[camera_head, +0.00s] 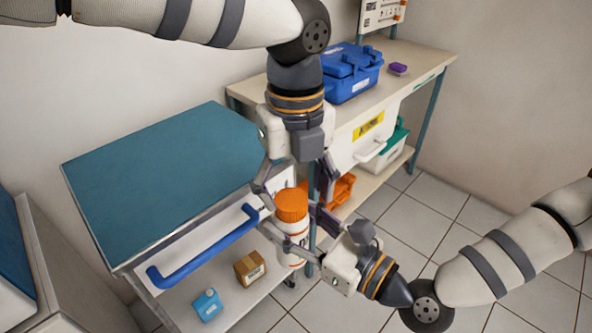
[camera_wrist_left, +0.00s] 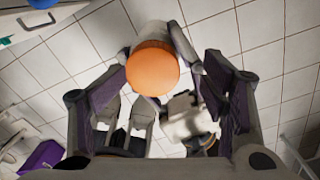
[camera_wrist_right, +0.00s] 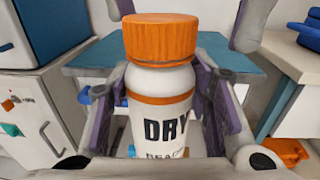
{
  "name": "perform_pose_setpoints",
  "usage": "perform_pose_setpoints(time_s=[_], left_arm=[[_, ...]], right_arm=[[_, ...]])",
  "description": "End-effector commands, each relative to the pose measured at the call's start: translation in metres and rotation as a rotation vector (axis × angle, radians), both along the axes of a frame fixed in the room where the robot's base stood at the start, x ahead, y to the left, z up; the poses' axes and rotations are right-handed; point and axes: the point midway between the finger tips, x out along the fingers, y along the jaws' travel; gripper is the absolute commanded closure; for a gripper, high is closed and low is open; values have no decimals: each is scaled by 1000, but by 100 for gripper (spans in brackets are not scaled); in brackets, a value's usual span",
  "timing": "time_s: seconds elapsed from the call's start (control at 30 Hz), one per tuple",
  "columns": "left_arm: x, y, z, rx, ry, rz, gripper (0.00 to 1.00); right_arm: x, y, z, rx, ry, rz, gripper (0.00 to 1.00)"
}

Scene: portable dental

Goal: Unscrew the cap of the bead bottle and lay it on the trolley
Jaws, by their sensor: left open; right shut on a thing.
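The bead bottle (camera_head: 291,246) is white with an orange band, and its orange cap (camera_head: 291,204) is on top. It is held upright in the air, beside the trolley. My right gripper (camera_head: 306,247) is shut on the bottle's body below the cap; the right wrist view shows its fingers on both sides of the white body (camera_wrist_right: 160,85). My left gripper (camera_head: 292,196) points down from above, open, with its fingers around and above the cap. In the left wrist view the cap (camera_wrist_left: 152,68) lies between and beyond the open fingers. The trolley (camera_head: 160,185) has a bare teal top.
A blue handle (camera_head: 205,248) runs along the trolley's near side. A small cardboard box (camera_head: 250,268) and a blue carton (camera_head: 207,305) stand on its lower shelf. A bench (camera_head: 415,62) behind bears a blue case (camera_head: 350,72) and a purple item (camera_head: 398,69). An orange bin (camera_head: 338,190) is on the bench's lower shelf.

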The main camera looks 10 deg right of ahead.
Motion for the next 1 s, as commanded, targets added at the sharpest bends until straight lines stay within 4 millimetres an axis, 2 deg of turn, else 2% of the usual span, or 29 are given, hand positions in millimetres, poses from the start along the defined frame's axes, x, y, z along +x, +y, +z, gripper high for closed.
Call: perform_pose_setpoints(time_s=[0.03,0.2,0.23,0.4,0.53,0.57,0.77,0.87,1.0], left_arm=[[-1,-2,-2,-4,0,-1,43],[-1,-2,-2,-6,0,-1,43],[-1,-2,-2,-7,0,-1,36],[-1,-3,-2,-9,2,-1,74],[-2,-4,-3,-9,3,-2,90],[-2,-4,-3,-9,4,-2,93],[-2,-4,-3,-6,3,31,93],[-2,-4,-3,3,-7,256,93],[1,-3,-2,17,-32,834,93]], right_arm=[[0,3,7,10,-17,8,100],[-1,4,8,12,-19,11,100],[-1,4,9,12,-19,11,100],[-1,5,9,13,-21,13,100],[-2,6,10,14,-22,16,100],[-2,6,10,14,-22,16,100],[-2,7,11,14,-23,18,100],[-2,7,11,14,-23,18,100],[-2,7,11,14,-23,18,100]])
